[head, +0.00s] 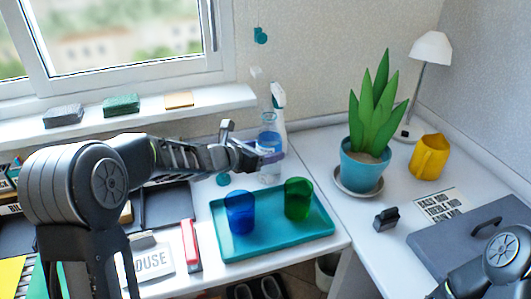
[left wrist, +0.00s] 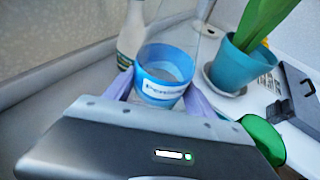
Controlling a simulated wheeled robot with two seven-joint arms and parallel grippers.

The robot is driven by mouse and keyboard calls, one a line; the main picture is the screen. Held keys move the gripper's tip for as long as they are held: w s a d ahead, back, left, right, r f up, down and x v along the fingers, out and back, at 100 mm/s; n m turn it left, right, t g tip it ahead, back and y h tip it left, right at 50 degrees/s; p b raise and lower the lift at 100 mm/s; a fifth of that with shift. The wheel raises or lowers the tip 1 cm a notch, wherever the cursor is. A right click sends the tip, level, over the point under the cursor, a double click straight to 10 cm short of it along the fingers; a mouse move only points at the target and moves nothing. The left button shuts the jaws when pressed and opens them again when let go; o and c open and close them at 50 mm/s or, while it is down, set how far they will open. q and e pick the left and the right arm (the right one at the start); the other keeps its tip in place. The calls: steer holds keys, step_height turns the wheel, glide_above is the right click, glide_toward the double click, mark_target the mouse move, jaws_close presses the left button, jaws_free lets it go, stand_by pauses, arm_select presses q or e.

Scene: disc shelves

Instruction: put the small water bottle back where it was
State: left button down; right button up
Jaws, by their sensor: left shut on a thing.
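The small water bottle (head: 265,97) is clear with a blue label band. It is upright at the back of the desk near the wall, in front of a white spray bottle (head: 279,98). My left gripper (head: 270,157) is shut on its lower part. In the left wrist view, the blue label (left wrist: 163,86) sits between the purple finger pads, with the spray bottle (left wrist: 130,38) close behind. I cannot tell whether the bottle's base touches the desk. My right arm shows at the lower right, but its gripper is out of view.
A teal tray (head: 270,250) with a blue cup (head: 239,212) and a green cup (head: 298,199) lies just in front of the bottle. A potted plant (head: 366,168) and a yellow jug (head: 429,157) stand to the right. A small teal thing (head: 223,179) lies left of the bottle.

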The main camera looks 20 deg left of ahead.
arm_select(q)
steer(key=shift+c, duration=1.5)
jaws_free()
steer(key=shift+s+a+r, duration=0.1)
steer(key=p+v, duration=0.1)
steer(key=v, duration=1)
steer(key=shift+s, duration=0.35)
steer(key=shift+a+r, duration=0.1)
steer(key=shift+r, duration=0.05)
